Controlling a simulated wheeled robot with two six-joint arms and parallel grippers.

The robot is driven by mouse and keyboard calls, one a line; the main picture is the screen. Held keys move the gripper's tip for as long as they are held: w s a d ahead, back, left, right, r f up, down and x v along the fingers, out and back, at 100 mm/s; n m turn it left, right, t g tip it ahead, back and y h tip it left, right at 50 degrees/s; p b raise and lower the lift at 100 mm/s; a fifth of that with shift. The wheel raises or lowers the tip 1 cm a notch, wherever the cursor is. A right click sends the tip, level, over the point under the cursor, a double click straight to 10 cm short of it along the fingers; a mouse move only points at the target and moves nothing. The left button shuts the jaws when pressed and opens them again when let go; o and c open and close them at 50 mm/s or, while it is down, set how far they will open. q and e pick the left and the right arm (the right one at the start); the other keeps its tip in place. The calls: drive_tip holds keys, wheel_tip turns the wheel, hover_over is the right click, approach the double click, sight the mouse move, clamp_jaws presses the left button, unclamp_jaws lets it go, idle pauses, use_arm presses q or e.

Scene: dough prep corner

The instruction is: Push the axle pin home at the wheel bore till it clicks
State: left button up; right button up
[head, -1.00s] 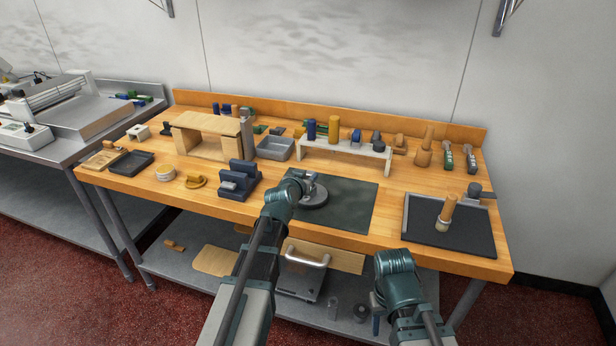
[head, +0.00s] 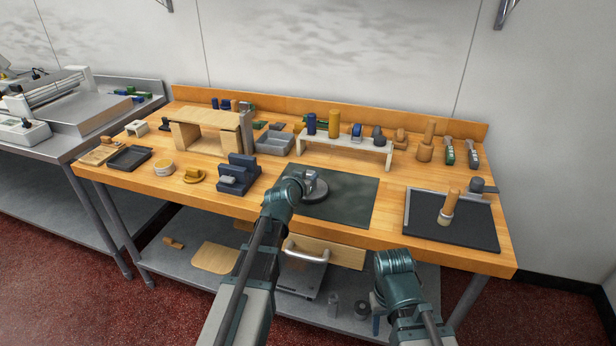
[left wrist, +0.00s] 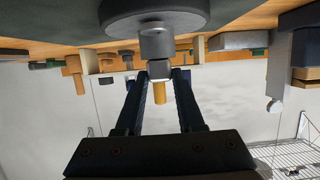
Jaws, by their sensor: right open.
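The wheel (head: 313,191) is a grey disc lying flat on the dark mat (head: 345,205), with a hub standing up at its middle. In the left wrist view, which is upside down, the wheel (left wrist: 155,14) shows at the top with its grey hub (left wrist: 157,43). The light grey head of the axle pin (left wrist: 159,70) sits in line with the hub. My left gripper (head: 299,184) is at the hub, its fingertips (left wrist: 160,74) shut on the pin head. How deep the pin sits cannot be told. My right gripper (head: 378,318) is open, low in front of the table.
A blue-grey stepped block (head: 238,178) stands left of the mat. A white rack (head: 345,151) with several cylinders stands behind it. A black tray (head: 470,228) with a wooden-handled tool lies at the right. The mat's right part is clear.

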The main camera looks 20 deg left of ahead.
use_arm(q)
drive_tip(key=o, duration=0.5)
drive_tip(key=p+v, duration=0.2)
drive_tip(key=v, duration=0.6)
drive_tip(key=shift+p, duration=0.35)
idle(0.7)
